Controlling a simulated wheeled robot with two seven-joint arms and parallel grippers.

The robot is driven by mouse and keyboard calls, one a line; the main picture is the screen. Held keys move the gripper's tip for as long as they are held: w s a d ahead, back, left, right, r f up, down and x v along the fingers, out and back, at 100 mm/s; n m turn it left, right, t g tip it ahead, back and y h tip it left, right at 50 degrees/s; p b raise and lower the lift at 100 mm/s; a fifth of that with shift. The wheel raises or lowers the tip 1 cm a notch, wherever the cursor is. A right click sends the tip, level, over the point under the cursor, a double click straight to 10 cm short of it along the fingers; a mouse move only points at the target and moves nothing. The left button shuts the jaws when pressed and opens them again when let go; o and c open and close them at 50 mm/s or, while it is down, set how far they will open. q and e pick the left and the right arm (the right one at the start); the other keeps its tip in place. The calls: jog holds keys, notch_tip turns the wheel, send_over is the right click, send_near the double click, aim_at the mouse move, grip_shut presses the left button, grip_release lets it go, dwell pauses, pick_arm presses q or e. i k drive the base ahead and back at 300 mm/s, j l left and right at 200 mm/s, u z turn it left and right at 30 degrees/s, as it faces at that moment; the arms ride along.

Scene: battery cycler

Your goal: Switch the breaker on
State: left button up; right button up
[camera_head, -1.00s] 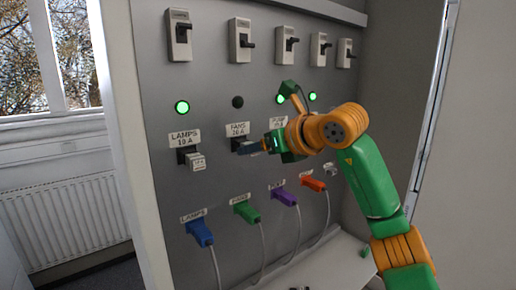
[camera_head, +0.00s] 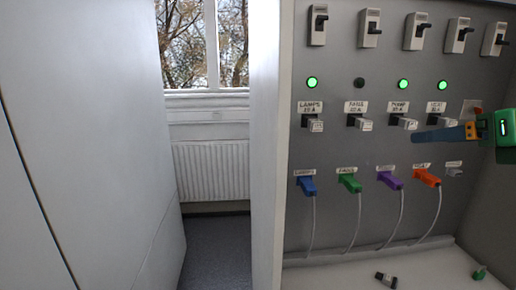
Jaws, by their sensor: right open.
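A row of several white breakers with black levers runs along the top of the grey panel, among them the first breaker (camera_head: 317,36) and the second breaker (camera_head: 369,25). The lever positions are too small to tell surely. Below them are indicator lamps: the second lamp (camera_head: 359,83), over the FANS label (camera_head: 356,107), is dark, and the others are green. My right gripper (camera_head: 436,134) comes in from the right, well below the breakers, fingers pointing left. It is open and appears empty, just below the rightmost labelled fuse. My left gripper is out of view.
Fuse blocks sit mid-panel. Blue (camera_head: 307,186), green (camera_head: 350,183), purple (camera_head: 390,180) and orange (camera_head: 427,178) plugs with hanging cables are below. A loose dark-and-white piece (camera_head: 386,280) and a small green piece (camera_head: 480,273) lie on the shelf (camera_head: 430,268).

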aim_at(373, 31)
jog(key=k+l, duration=0.1)
jog(key=k, duration=0.95)
